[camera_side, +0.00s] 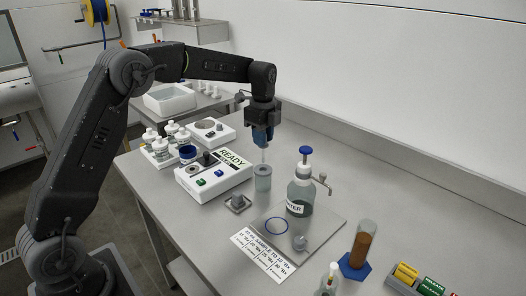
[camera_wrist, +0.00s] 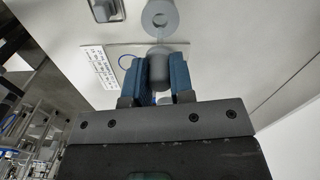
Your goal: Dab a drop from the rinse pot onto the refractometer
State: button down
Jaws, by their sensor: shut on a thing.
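My gripper (camera_side: 263,143) is shut on a dropper, with its blue fingers on both sides of the grey bulb (camera_wrist: 159,66). The dropper's thin pale stem (camera_side: 265,156) points straight down over the mouth of a grey pot (camera_side: 262,184), which appears to be the rinse pot. I cannot tell how far the tip is inside the pot. The refractometer (camera_side: 205,186) appears to be the white box to the left of the pot, with a READY display and green and blue buttons.
A WATER pump bottle (camera_side: 301,190) stands right of the pot. A plate (camera_side: 318,226) with a blue ring and a printed card (camera_side: 262,256) lie in front. A brown-filled cylinder (camera_side: 362,245) stands at right. White bottles (camera_side: 160,148) crowd the left. The back right of the bench is clear.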

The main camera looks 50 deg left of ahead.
jog(key=shift+r, duration=1)
jog(key=s+a+f+n, duration=0.3)
jog(key=s+a+n, duration=0.3)
jog(key=s+a, duration=0.8)
jog(key=a, duration=0.3)
jog(key=shift+a, duration=0.25)
jog(key=shift+f, duration=0.1)
jog(key=shift+f, duration=1.5)
